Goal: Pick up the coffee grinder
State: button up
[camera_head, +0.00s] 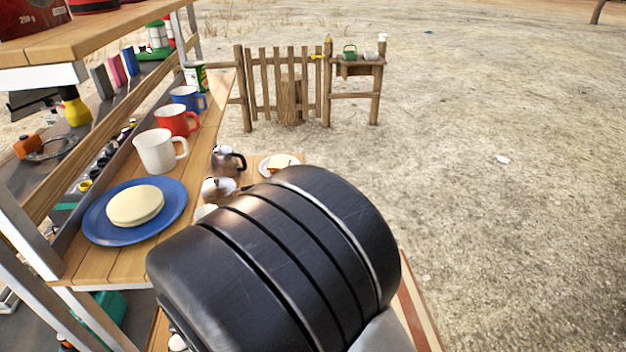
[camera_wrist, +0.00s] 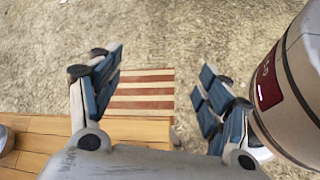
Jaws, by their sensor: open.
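My gripper (camera_wrist: 160,88) is open and empty in the wrist view, its blue-padded fingers spread wide. Between the fingers I see a red-and-cream striped surface and bare ground. I cannot clearly pick out the coffee grinder in either view. A large cream cylinder with a dark red label (camera_wrist: 267,84) stands close beside the right finger, cut off by the frame edge; I cannot tell what it is. In the head view, a dark metal pot (camera_head: 229,161) and a shiny metal vessel (camera_head: 217,188) stand beyond my arm, which hides much of the lower middle. My gripper is hidden there.
A wooden shelf holds a blue plate (camera_head: 98,232) with a pale round item (camera_head: 135,205), a white mug (camera_head: 158,151), a red mug (camera_head: 175,119) and a blue mug (camera_head: 186,98). A plate with bread (camera_head: 279,164) is farther back. Open ground lies right.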

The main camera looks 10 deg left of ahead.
jog(key=s+a+f+n+t+y+p, duration=0.1)
jog(key=s+a+f+n+t+y, duration=0.2)
jog(key=a+f+n+t, duration=0.45)
jog(key=s+a+f+n+t+y+p, duration=0.1)
jog(key=s+a+f+n+t+y, duration=0.3)
jog(key=a+f+n, duration=0.5)
jog(key=shift+m+t+h, duration=0.65)
jog(key=shift+m+h, duration=0.05)
jog(key=shift+m, duration=0.05)
jog(key=x, duration=0.3)
jog(key=r+b+x, duration=0.1)
jog(key=x, duration=0.3)
jog(key=a+r+x, duration=0.1)
jog(key=x, duration=0.3)
jog(key=shift+w+b, duration=0.35)
jog(key=shift+w, duration=0.1)
jog(key=x, duration=0.4)
jog(key=shift+w+d+r+b, duration=0.15)
jog(key=shift+w+d+b, duration=0.05)
jog(key=shift+d+b, duration=0.25)
jog(key=shift+w, duration=0.35)
jog(key=c, duration=1.5)
jog(key=shift+c, duration=0.2)
